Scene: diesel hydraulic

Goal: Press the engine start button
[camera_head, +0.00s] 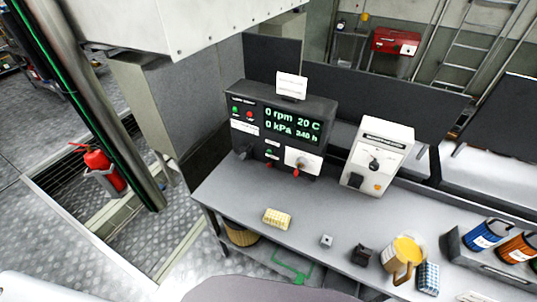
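A dark control panel (277,130) stands at the back left of the grey bench. Its lit display (291,126) reads 0 rpm, 20 C, 0 kPa and what looks like 240 h. A small green button (235,110) and a red button (250,116) sit at its upper left. Small green and red parts also show lower on its face, beside a white plate with a knob (302,161). The labels are too small to read, so I cannot tell which one is the start button. Neither of my grippers is in view.
A white box with a dial and orange switch (376,157) stands right of the panel. A red extinguisher (99,165) is at left.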

